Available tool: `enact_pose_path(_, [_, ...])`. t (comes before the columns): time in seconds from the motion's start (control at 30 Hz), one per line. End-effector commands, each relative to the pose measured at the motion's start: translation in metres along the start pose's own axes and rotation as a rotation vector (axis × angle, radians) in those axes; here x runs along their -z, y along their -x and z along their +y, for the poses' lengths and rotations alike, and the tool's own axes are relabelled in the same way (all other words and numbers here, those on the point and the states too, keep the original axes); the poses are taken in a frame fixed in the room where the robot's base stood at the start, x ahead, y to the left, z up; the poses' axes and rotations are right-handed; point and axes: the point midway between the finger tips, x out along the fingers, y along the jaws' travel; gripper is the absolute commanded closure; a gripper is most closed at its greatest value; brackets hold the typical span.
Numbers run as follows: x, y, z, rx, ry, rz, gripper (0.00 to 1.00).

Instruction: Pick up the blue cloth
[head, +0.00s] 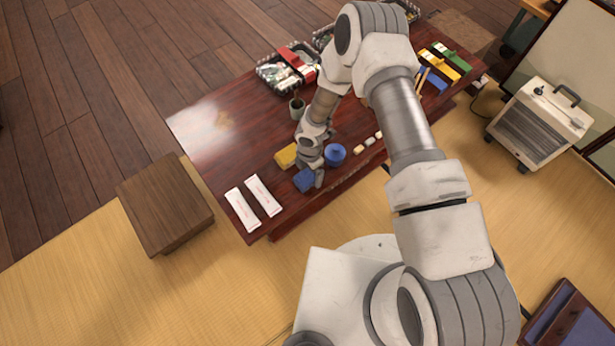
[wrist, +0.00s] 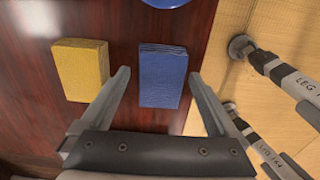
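The blue cloth (wrist: 163,78) is a folded rectangular block on the dark red table. In the wrist view it lies between the two spread fingers of my gripper (wrist: 160,90), with a gap to the finger on each side. In the head view the blue cloth (head: 304,180) shows near the table's front edge, partly hidden by my gripper (head: 311,177), which is right above or around it. My gripper is open and holds nothing. How high the fingertips are above the table I cannot tell.
A yellow cloth (wrist: 82,70) lies to the left of the blue one. A round blue object (head: 335,154) sits close by on the right. Two white packets (head: 252,201) lie at the table's near left. The table's left part (head: 215,125) is clear.

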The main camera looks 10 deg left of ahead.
Motion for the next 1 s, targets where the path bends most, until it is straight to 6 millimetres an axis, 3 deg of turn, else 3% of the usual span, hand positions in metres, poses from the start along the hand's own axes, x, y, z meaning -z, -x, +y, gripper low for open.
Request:
enact_pose_path(0.07, [0.0, 0.0, 0.0, 0.0, 0.0, 0.0, 0.22])
enact_pose_path(0.4, [0.0, 0.0, 0.0, 0.0, 0.0, 0.0, 0.82])
enact_pose_path(0.77, [0.0, 0.008, 0.0, -0.001, 0.0, 0.0, 0.82])
enact_pose_path(1.0, [-0.001, 0.044, 0.001, -0.002, 0.001, 0.0, 0.82])
